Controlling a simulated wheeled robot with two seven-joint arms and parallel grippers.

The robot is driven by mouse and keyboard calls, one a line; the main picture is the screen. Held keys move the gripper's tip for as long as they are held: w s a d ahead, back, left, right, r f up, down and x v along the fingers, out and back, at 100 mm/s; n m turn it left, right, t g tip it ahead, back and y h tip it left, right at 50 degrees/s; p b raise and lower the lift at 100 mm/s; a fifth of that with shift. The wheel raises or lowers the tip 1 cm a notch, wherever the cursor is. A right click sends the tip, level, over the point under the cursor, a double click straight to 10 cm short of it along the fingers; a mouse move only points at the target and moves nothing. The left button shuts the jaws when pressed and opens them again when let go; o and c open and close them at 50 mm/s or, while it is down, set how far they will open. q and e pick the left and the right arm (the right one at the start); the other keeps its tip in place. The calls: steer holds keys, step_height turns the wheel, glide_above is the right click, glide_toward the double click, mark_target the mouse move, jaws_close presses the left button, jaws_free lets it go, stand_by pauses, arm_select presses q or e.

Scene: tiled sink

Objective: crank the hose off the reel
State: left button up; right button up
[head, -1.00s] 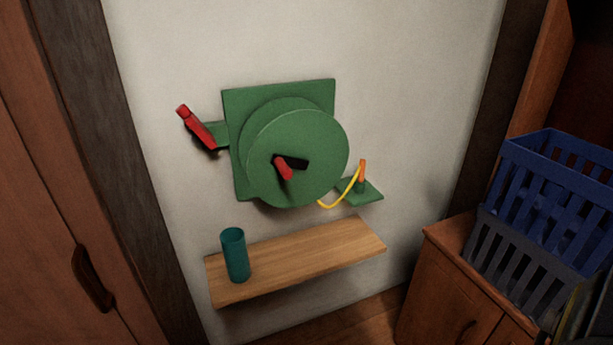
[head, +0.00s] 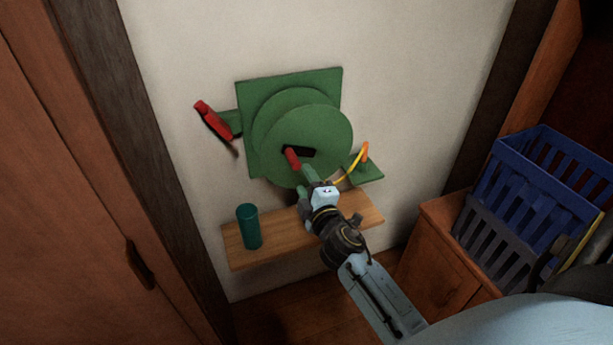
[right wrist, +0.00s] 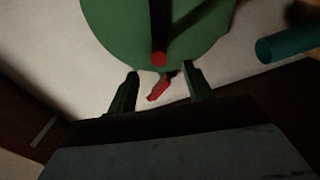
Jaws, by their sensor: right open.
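The green hose reel (head: 325,133) is on the wall, on a green backplate (head: 249,130). A black crank arm (head: 306,152) with a red handle (head: 292,157) sits on its face. A yellow hose (head: 349,174) runs from the reel to an orange tip (head: 365,152) on a small green ledge. My right gripper (head: 306,172) is open and empty, just below the handle in the head view. In the right wrist view the handle (right wrist: 159,48) points toward the camera, just beyond the open fingers (right wrist: 160,85). My left gripper is not in view.
A red lever (head: 212,119) juts from a bracket left of the reel. A teal cup (head: 249,226) stands on the wooden shelf (head: 285,237) below. Blue and grey baskets (head: 529,190) stand on a cabinet at the right.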

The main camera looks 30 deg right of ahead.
mark_target(292, 158)
steer(key=b+x, duration=0.1)
steer(key=x, duration=0.7)
steer(key=shift+b+x, duration=0.6)
steer(key=shift+x, duration=0.6)
steer(key=shift+r, duration=0.1)
steer(key=c, duration=0.9)
steer(key=shift+c, duration=0.2)
